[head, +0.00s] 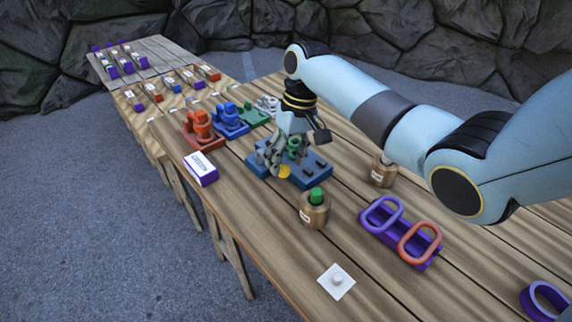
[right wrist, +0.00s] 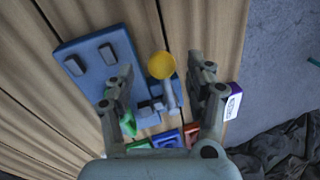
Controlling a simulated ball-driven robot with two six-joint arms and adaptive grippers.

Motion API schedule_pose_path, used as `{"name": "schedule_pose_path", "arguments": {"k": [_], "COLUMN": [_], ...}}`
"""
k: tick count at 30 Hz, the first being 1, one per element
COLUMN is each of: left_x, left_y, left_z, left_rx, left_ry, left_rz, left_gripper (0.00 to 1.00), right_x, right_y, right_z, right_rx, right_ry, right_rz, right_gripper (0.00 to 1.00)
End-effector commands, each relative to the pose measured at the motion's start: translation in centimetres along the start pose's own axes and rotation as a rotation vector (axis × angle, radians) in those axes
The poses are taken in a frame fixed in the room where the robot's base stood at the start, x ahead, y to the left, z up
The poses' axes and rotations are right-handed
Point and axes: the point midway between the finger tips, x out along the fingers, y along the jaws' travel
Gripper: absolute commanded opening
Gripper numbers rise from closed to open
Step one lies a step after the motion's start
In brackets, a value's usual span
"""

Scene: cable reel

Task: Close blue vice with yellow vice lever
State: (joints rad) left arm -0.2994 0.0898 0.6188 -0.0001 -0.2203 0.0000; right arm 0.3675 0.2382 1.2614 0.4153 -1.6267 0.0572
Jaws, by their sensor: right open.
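The blue vice (head: 318,172) sits on the wooden table, a flat blue base with dark blocks on it; it also shows in the right wrist view (right wrist: 93,88). Its lever with a yellow round end (head: 284,172) points toward the table's near-left edge. In the right wrist view the yellow lever end (right wrist: 161,65) lies between the fingers, with a grey shaft below it. My right gripper (head: 273,158) points down over the vice; its fingers (right wrist: 163,80) are apart, one on each side of the lever. Contact cannot be told. A green part (head: 294,146) stands at the vice, partly hidden by the gripper.
Red (head: 202,130), blue (head: 230,120) and green (head: 252,116) fixtures stand behind the vice. A labelled purple box (head: 201,170) lies to its left. A wooden holder with a green top (head: 315,208) stands in front. A purple rack with loops (head: 400,234) is at the right.

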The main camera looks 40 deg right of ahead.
Motion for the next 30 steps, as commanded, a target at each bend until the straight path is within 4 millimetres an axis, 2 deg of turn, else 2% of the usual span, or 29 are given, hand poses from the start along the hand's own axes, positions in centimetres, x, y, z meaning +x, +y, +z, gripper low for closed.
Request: {"name": "schedule_pose_path", "arguments": {"k": [3, 6, 15, 27, 30], "left_x": [0.1, 0.1, 0.1, 0.1, 0.1], "left_y": [0.6, 1.2, 1.3, 0.8, 0.8], "left_z": [0.0, 0.0, 0.0, -0.1, -0.1], "left_rx": [-0.003, -0.006, -0.006, -0.004, -0.004], "left_ry": [0.000, 0.000, 0.000, 0.001, 0.002], "left_rz": [0.007, 0.013, 0.014, 0.009, 0.009], "left_gripper": [0.40, 0.40, 0.40, 0.40, 0.40], "right_x": [1.5, 2.2, 2.4, 2.4, 2.4], "right_y": [0.0, 0.0, 0.0, 0.0, 0.0], "right_z": [0.0, 0.0, -0.1, -0.1, -0.1], "right_rx": [0.001, 0.001, 0.000, 0.000, 0.000], "right_ry": [0.000, 0.000, 0.002, 0.001, 0.001], "right_rz": [-0.001, -0.001, 0.000, 0.000, 0.000], "right_gripper": [0.55, 0.55, 0.55, 0.02, 0.00]}}
